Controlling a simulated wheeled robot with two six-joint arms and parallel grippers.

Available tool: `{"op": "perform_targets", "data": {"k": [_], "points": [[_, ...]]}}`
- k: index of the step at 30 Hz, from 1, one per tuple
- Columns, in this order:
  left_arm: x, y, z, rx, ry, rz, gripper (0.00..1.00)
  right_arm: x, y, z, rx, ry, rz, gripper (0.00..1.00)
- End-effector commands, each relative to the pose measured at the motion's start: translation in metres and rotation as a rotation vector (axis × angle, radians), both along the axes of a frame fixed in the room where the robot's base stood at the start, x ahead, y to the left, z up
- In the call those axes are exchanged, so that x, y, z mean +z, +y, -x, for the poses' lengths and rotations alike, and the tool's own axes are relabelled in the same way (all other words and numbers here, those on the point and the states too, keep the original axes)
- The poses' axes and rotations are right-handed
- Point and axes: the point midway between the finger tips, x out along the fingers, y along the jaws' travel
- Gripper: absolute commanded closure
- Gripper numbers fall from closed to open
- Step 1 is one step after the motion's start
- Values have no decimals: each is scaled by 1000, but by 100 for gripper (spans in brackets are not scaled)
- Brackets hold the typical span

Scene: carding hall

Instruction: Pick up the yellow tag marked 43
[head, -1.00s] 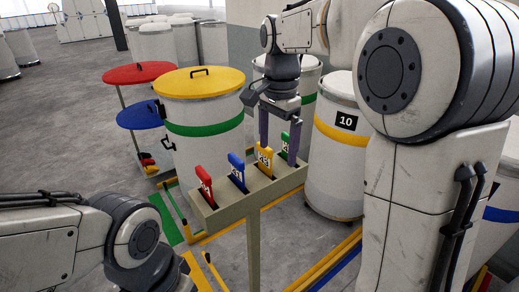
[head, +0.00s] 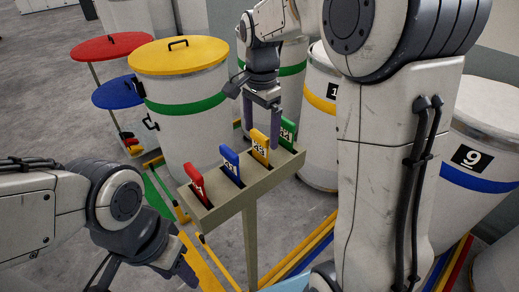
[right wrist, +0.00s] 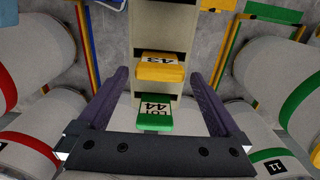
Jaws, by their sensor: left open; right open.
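The yellow tag (head: 260,147) stands upright in a slot of a beige rack (head: 225,203), between a blue tag (head: 230,165) and a green tag (head: 288,131). In the right wrist view the yellow tag (right wrist: 160,69) shows the number 43, and the green tag (right wrist: 155,116), marked LOT 44, stands nearer the camera. My right gripper (head: 262,122) is open over the yellow and green end of the rack. In the right wrist view its fingers (right wrist: 159,75) lie apart on either side of the tags, holding nothing. My left gripper (head: 180,268) is low at the left, open and partly hidden.
A red tag (head: 194,184) stands at the rack's near left end. A can with a yellow lid (head: 180,55) stands behind the rack, with red (head: 112,46) and blue (head: 120,92) discs to its left. More cans crowd the right. Grey floor lies clear at far left.

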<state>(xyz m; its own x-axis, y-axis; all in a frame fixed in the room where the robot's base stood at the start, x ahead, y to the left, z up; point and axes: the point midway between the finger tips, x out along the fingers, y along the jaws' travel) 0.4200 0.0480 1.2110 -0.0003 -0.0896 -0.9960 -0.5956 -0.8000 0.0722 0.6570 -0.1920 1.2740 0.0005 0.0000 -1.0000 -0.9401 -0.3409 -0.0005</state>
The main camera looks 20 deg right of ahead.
Motion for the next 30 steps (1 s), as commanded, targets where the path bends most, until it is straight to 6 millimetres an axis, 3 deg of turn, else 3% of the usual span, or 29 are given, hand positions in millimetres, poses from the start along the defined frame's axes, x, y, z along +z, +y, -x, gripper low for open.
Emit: {"op": "perform_targets", "data": {"k": [4,9,17,18,24,30], "points": [[16,0,0,-2,0,0,50,-19,3,2,1,8,0,0],[20,0,0,-3,0,0,50,-41,3,2,1,3,0,0],[19,0,0,-3,0,0,50,-46,3,1,0,0,0,0],[19,0,0,-3,0,0,50,-46,3,1,0,0,0,8],[19,0,0,-3,0,0,50,-45,3,1,1,0,0,80],[19,0,0,-3,0,0,50,-45,4,1,0,0,0,80]]}}
